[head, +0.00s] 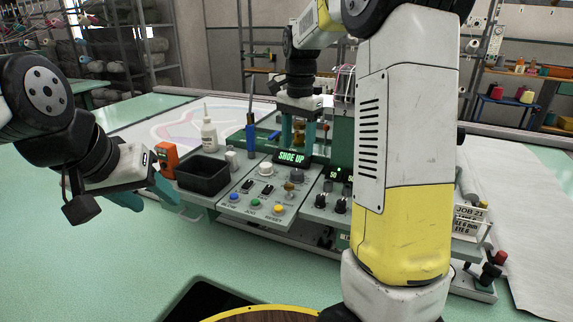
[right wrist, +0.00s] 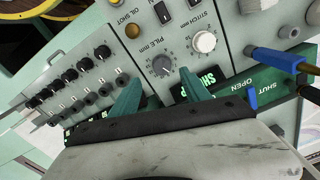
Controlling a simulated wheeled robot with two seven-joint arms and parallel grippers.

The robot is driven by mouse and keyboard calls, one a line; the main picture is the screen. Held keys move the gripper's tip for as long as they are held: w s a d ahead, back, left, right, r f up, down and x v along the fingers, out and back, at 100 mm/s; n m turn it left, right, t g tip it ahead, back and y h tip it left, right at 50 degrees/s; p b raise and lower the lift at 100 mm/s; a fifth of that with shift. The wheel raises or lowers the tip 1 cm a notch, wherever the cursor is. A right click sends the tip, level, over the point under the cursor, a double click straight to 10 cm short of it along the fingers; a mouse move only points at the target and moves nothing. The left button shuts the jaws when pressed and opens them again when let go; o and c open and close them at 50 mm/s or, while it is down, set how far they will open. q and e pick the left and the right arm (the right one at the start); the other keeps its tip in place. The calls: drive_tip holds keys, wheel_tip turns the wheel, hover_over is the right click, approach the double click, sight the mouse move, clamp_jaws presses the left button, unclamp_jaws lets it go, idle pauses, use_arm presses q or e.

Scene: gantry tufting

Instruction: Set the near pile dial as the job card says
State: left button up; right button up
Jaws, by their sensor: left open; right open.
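The console's grey pile dial (head: 297,175) is a round knob below the green "SHOE UP" display (head: 292,157). In the right wrist view the dial (right wrist: 162,66), labelled in mm, lies just beyond and between my right fingertips, with no clear contact. My right gripper (head: 299,140) points down over the console, open and empty; its teal fingers also show in the right wrist view (right wrist: 158,82). My left gripper (head: 150,195) is open and empty, left of the console. The job card (head: 470,214) reads "JOB 21"; a lower line looks like "6 mm", partly hidden by my right arm.
A white stitch knob (right wrist: 204,42) sits close beside the pile dial. Several small black knobs (right wrist: 88,72) stand in rows nearby. A blue-handled lever (right wrist: 278,60) is by the open/shut label. A black tray (head: 203,176), orange device (head: 167,158) and bottle (head: 208,134) stand left.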

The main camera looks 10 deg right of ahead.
sight(297, 172)
drive_tip(key=shift+w+f, duration=0.35)
drive_tip(key=shift+f, duration=0.25)
wheel_tip(297, 172, down, 7)
drive_tip(key=shift+f, duration=0.1)
drive_tip(key=shift+c, duration=0.2)
clamp_jaws()
